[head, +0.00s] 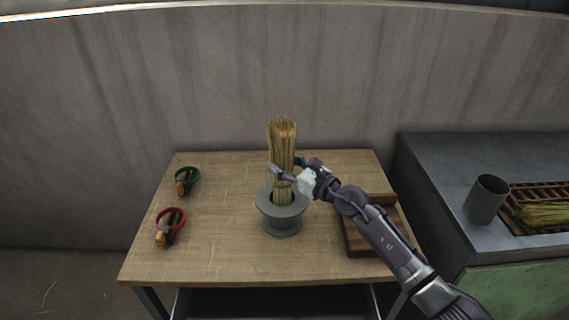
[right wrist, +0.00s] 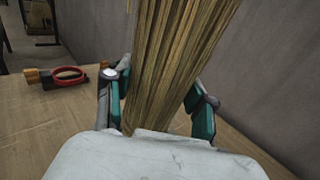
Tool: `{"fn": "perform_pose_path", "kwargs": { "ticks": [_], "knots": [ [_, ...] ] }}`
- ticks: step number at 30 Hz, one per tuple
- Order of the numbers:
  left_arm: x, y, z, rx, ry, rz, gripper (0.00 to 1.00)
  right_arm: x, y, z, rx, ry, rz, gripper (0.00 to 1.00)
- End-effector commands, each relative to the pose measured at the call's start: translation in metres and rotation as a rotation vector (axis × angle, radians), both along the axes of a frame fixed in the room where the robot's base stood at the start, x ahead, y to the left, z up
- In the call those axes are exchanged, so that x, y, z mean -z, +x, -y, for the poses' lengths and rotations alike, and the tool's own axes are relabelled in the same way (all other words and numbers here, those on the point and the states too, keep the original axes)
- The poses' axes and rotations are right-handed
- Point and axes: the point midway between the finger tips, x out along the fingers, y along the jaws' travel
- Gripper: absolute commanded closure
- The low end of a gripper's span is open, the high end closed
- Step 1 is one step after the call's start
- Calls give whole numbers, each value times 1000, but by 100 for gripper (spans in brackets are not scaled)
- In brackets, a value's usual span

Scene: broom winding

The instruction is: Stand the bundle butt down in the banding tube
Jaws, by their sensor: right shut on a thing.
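The bundle (head: 283,150) of straw stands nearly upright in the head view, its lower end inside the mouth of the grey banding tube (head: 282,222) on the wooden table. The flared rim hides the butt, so I cannot tell whether it touches the bottom. My right gripper (head: 285,170) is shut around the bundle above the rim. In the right wrist view the bundle (right wrist: 175,60) rises between the teal fingers of my right gripper (right wrist: 160,105). My left gripper is not in view.
Red-ringed (head: 171,220) and green-ringed (head: 187,177) tools lie on the table's left side. A dark wooden block (head: 360,240) lies at the right, under my right arm. A grey counter on the right holds a metal cup (head: 487,199) and a rack with more straw (head: 545,214).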

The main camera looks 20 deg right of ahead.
Motion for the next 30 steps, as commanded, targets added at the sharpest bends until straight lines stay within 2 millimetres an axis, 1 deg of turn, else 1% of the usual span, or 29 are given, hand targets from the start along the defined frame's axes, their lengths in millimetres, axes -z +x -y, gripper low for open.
{"fn": "perform_pose_path", "kwargs": {
  "ticks": [5, 6, 8, 9, 11, 20, 23, 26, 30],
  "knots": [
    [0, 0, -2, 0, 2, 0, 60, -1, 0, 0, 0, 0, 0, 70],
    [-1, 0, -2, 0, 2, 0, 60, -1, 0, 0, 0, 0, 0, 42],
    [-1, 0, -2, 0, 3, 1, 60, -1, 0, 0, 0, 0, 0, 32],
    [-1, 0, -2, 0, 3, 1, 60, -1, 0, 0, 0, 0, 0, 25],
    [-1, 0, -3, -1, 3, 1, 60, -1, 0, 0, 0, 0, 0, 16],
    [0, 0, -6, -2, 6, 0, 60, 0, 0, 0, 0, 0, -1, 16],
    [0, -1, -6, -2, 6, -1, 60, 1, -4, 3, 1, -1, -2, 16],
    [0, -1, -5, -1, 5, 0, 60, 1, -16, 10, 1, -1, -3, 16],
    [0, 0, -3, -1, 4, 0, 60, 2, -41, 23, 1, -3, -3, 16]
  ]
}}
